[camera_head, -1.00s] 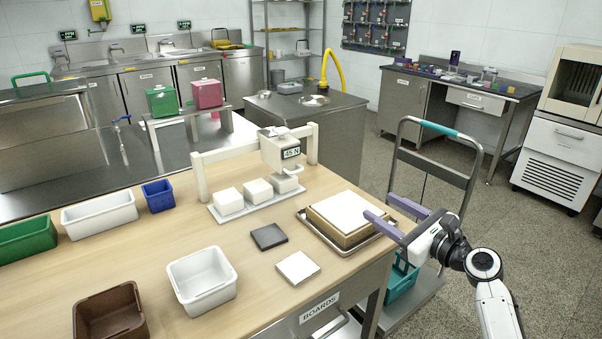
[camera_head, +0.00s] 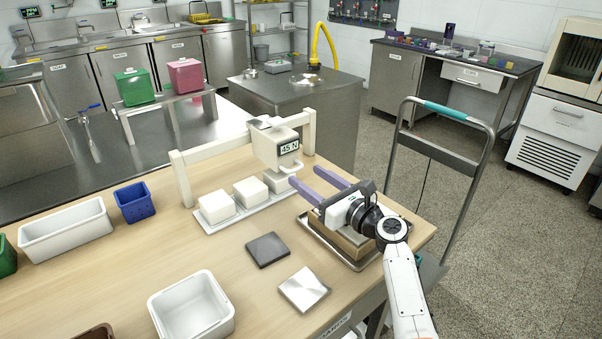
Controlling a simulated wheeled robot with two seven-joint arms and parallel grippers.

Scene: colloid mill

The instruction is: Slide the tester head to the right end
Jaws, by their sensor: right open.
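The tester head (camera_head: 275,146) is a white box with a "45 N" display. It hangs on a white rail frame (camera_head: 216,150), toward the frame's right end, with a stretch of bare rail to its left. Its lower part is above the rightmost white block (camera_head: 278,181) on a pale tray (camera_head: 244,213). My right gripper (camera_head: 305,180) has two purple fingers, spread apart with nothing between them. The fingers point left toward the tester head, just right of and in front of it; I cannot tell whether they touch it. My left gripper is not in view.
A metal tray (camera_head: 357,265) holding a box lies under my right arm. A dark square plate (camera_head: 267,250) and a light square plate (camera_head: 304,289) lie in front. White bins and a blue bin (camera_head: 135,202) stand left. A cart handle (camera_head: 458,111) rises at right.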

